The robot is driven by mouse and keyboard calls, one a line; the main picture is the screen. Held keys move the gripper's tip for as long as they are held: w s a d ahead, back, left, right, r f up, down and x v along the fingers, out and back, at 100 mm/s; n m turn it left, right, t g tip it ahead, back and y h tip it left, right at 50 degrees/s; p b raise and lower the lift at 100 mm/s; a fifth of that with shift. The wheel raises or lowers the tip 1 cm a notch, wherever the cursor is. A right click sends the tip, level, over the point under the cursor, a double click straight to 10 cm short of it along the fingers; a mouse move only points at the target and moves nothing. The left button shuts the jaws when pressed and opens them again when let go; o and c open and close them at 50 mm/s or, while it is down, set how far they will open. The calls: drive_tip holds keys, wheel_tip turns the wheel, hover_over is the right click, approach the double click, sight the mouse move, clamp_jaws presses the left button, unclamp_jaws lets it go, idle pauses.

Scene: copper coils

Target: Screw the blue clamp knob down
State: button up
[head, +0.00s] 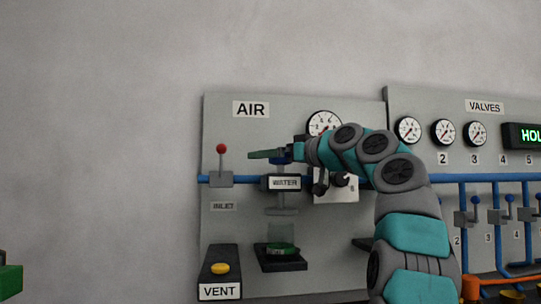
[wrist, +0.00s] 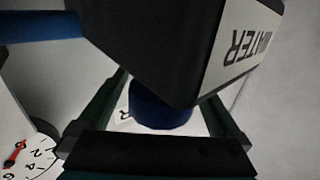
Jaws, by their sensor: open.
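The blue clamp knob (wrist: 160,114) shows in the wrist view, partly hidden by the dark WATER box (wrist: 160,45). My gripper (wrist: 168,90) is open, with one dark green finger on each side of the knob. Gaps show between the knob and both fingers, so I see no grip on it. In the head view my gripper (head: 262,154) reaches left, just above the WATER box (head: 283,183) on the AIR panel (head: 230,135). A bit of blue shows at the fingers there, mostly hidden. Below the box, a greenish glass (head: 281,232) stands on a black shelf (head: 283,264).
A blue pipe (head: 245,180) runs behind the box. A red-topped lever (head: 221,165) stands at left and a gauge (head: 323,123) above my arm. The VENT box (head: 220,265) with a yellow button is lower left. The VALVES panel (head: 455,125) is at right.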

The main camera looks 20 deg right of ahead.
drive_tip(key=c, duration=1.3)
